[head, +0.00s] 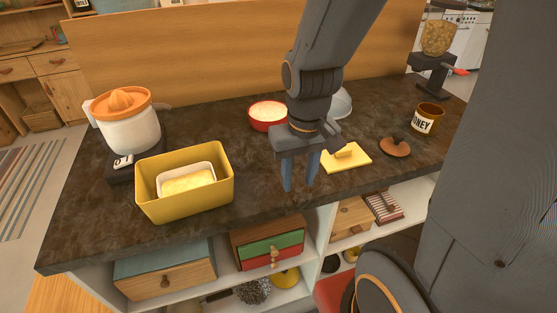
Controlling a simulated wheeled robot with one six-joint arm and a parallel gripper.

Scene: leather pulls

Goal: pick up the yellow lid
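The yellow lid (354,162) lies flat on the dark countertop, with a raised bar handle on its top. It is right of the middle in the head view. My gripper (299,184) points down to the left of the lid in the picture, with two blue-grey fingers apart and nothing visible between them. The fingers look open, and a gap shows between the right finger and the lid. I cannot tell exactly how high the fingertips are above the counter. Part of the gripper body passes close to the lid's upper left edge in this view.
A yellow bin (185,200) with a white container inside stands left. A red bowl (267,117) and a pale bowl (342,104) are behind my gripper. A brown lid (395,147) and honey pot (427,119) stand right. A juicer (128,122) is at far left.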

